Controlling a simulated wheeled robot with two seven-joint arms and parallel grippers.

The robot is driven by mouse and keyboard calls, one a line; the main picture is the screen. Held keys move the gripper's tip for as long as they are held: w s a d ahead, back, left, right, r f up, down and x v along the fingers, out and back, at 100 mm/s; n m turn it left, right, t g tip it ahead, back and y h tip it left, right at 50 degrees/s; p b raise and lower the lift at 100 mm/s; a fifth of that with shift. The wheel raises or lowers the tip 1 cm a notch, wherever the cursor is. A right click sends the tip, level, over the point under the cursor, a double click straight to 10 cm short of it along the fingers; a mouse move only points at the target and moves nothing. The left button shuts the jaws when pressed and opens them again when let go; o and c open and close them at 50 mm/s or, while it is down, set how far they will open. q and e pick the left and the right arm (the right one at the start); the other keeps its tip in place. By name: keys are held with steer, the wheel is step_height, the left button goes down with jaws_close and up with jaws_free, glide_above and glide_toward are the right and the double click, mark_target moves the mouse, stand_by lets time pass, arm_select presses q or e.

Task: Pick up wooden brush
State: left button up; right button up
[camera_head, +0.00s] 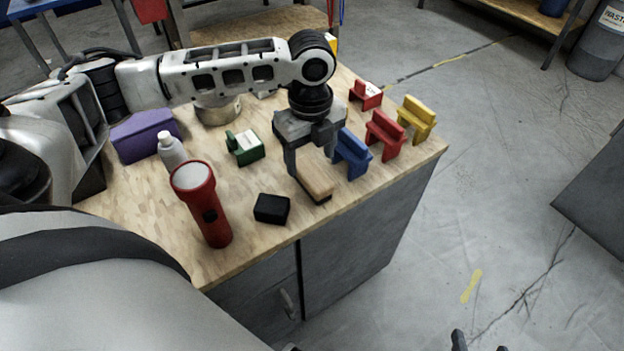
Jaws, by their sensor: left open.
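The wooden brush (314,184) lies on the wooden top of the cabinet, near its front edge. It has a light wood body with a dark strip along its lower edge. My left gripper (310,163) is above the brush, pointing down, with its fingers apart. One finger is at the brush's left side; the other is partly hidden near the blue object. The picture does not show whether the fingers touch the brush. Two dark tips at the bottom edge of the picture may be my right gripper (480,345); too little shows to tell its state.
A blue bench-shaped object (352,153) stands close right of the brush, with red (384,135) and yellow (416,118) ones beyond. A black block (272,208), red flashlight (203,204), white bottle (171,150), green object (245,146) and purple box (145,135) stand left.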

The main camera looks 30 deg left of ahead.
mark_target(312, 172)
arm_select(q)
steer(key=shift+d+f+b, duration=0.15)
steer(key=shift+f+b, duration=0.25)
steer(key=shift+f, duration=2.65)
steer(key=c, duration=1.1)
